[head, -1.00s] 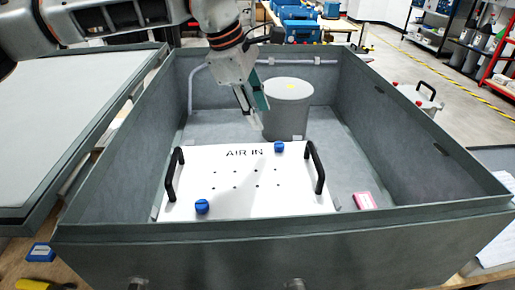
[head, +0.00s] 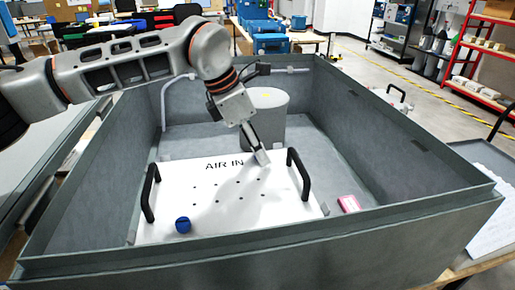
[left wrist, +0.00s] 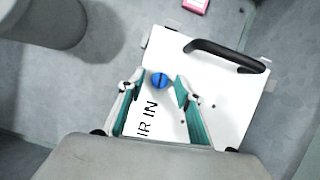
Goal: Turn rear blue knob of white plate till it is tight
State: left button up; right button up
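The white plate (head: 215,205) marked "AIR IN" lies in the grey box, with a black handle on each side. The rear blue knob (left wrist: 161,80) shows in the left wrist view, between and a little beyond my open fingertips. In the head view my left gripper (head: 262,158) hides this knob. My left gripper (left wrist: 161,84) points down at the plate's rear edge, its teal fingers spread on both sides of the knob. I cannot tell whether they touch it. The front blue knob (head: 183,225) sits at the plate's front left. My right gripper is not in view.
A grey cylinder (head: 264,105) stands in the box just behind the plate. A pink box (head: 349,204) lies on the box floor right of the plate. The plate's black handles (head: 299,173) rise beside the work area, and the box walls surround it.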

pick_arm(q)
jog(key=shift+f, duration=0.15)
grip_shut()
jog(key=shift+m+p, duration=0.4)
jog(key=shift+m, duration=0.2)
jog(key=shift+g, duration=0.3)
grip_release()
